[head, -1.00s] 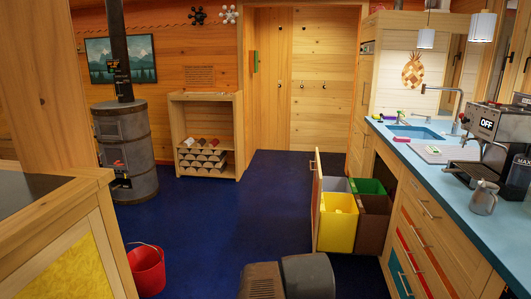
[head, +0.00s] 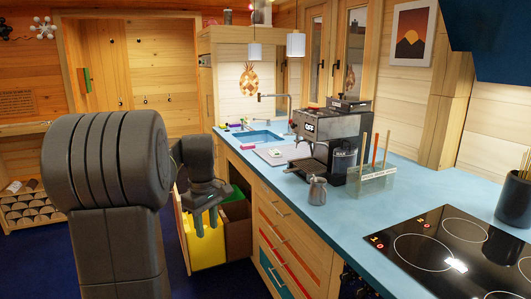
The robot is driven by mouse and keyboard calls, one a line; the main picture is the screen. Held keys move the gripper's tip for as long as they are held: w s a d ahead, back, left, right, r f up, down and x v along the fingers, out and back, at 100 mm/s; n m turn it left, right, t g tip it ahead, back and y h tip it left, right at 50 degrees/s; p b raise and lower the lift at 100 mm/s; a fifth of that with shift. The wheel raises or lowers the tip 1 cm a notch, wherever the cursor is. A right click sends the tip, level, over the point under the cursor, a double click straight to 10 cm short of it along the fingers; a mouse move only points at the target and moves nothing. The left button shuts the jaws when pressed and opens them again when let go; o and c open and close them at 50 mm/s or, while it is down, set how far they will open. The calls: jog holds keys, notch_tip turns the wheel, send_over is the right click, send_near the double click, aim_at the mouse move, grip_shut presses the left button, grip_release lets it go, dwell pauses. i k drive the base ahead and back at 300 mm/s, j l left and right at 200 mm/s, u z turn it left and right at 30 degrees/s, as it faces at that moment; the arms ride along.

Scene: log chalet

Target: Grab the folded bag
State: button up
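I cannot make out a folded bag in the head view. My gripper (head: 205,222) hangs with its fingers pointing down, in front of the pulled-out bin drawer as seen from the head. My arm hides part of the drawer and the floor.
The blue counter (head: 335,222) runs along the right with a sink (head: 258,137), a coffee machine (head: 330,135), a metal jug (head: 317,190), a clear holder (head: 370,180) and a black hob (head: 440,250). A firewood shelf (head: 25,205) stands at left.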

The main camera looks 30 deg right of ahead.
aim_at(274, 153)
jog(key=i+l, duration=0.35)
jog(key=i, duration=0.15)
jog(key=i+l, duration=0.35)
jog(key=i, duration=0.15)
jog(key=i+l, duration=0.35)
jog(key=i, duration=0.15)
jog(key=i+l, duration=0.35)
jog(key=i, duration=0.2)
jog(key=i+l, duration=0.35)
jog(key=i, duration=0.15)
jog(key=i+l, duration=0.35)
jog(key=i, duration=0.15)
jog(key=i+z, duration=0.1)
jog(key=z, duration=0.35)
jog(key=i+l+z, duration=0.1)
jog(key=z, duration=0.3)
jog(key=i+z, duration=0.1)
jog(key=z, duration=0.35)
